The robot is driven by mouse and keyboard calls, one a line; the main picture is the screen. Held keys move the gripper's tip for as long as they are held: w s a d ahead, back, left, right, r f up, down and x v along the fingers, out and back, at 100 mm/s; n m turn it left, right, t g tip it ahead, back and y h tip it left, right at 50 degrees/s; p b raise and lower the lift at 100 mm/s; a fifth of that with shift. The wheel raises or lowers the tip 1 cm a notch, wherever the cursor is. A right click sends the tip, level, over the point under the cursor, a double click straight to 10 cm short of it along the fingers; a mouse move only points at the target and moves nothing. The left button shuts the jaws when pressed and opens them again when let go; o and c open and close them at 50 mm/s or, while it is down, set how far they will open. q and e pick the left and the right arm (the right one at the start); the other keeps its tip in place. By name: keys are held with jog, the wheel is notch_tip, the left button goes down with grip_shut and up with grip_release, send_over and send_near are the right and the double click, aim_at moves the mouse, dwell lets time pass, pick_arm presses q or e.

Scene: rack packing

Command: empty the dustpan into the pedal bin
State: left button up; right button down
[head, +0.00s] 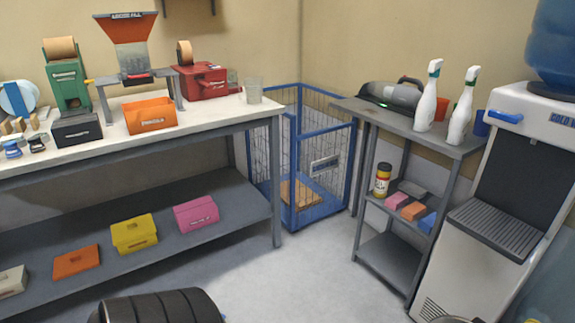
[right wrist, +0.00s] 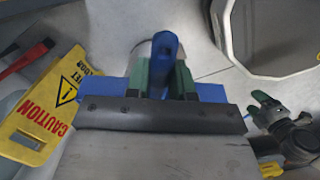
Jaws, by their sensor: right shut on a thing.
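In the right wrist view, the green fingers of my right gripper (right wrist: 160,80) are shut on a blue handle (right wrist: 166,48), which looks like the dustpan's. Flat blue parts (right wrist: 103,88) show on both sides behind the fingers. Whether anything lies in the pan is hidden. At the top right of that view a large grey, round-cornered thing with a pale rim (right wrist: 232,40) may be the pedal bin; it stands apart from the handle. My left gripper (right wrist: 262,106), with green fingers, is at the right edge, its opening unclear. Neither gripper shows in the head view.
A yellow caution sign (right wrist: 42,105) is at the left of the wrist view. In the head view, a workbench (head: 190,117) stands left, a blue wire cage (head: 318,205) in the corner, and a small shelf (head: 385,262) and water cooler (head: 470,255) right. Bare floor lies between.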

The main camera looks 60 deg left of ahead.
jog(key=shift+w+a+r+h+p, duration=0.2)
jog(key=shift+w+a+r+p, duration=0.1)
jog(key=shift+a+r, duration=0.15)
jog(key=shift+w+a+r+h+p, duration=0.2)
jog(key=shift+a+r+p, duration=0.1)
jog(key=shift+r, duration=0.2)
jog(key=shift+w+a+r+g+h+p, duration=0.3)
jog(key=shift+a+r, duration=0.3)
jog(key=shift+w+a+r+g+h+p, duration=0.3)
jog(key=shift+a+r, duration=0.25)
jog(key=shift+w+a+r+g+h, duration=0.15)
jog(key=shift+w+a+r+h, duration=0.15)
jog(key=shift+a+r, duration=0.1)
jog(key=shift+w+a+r+g+h, duration=0.15)
jog(key=shift+a+r+h, duration=0.15)
jog(key=shift+a+r, duration=0.1)
pick_arm(q)
jog(key=s+a+f, duration=0.1)
jog(key=s+f, duration=0.3)
jog(key=s, duration=0.3)
jog(key=shift+s+a+f+g, duration=0.2)
jog(key=shift+f+g, duration=0.1)
jog(key=shift+f, duration=0.05)
pick_arm(e)
jog(key=shift+w+a+r+g+h, duration=0.3)
jog(key=shift+w+a+r+h, duration=0.15)
jog(key=shift+a+r, duration=0.25)
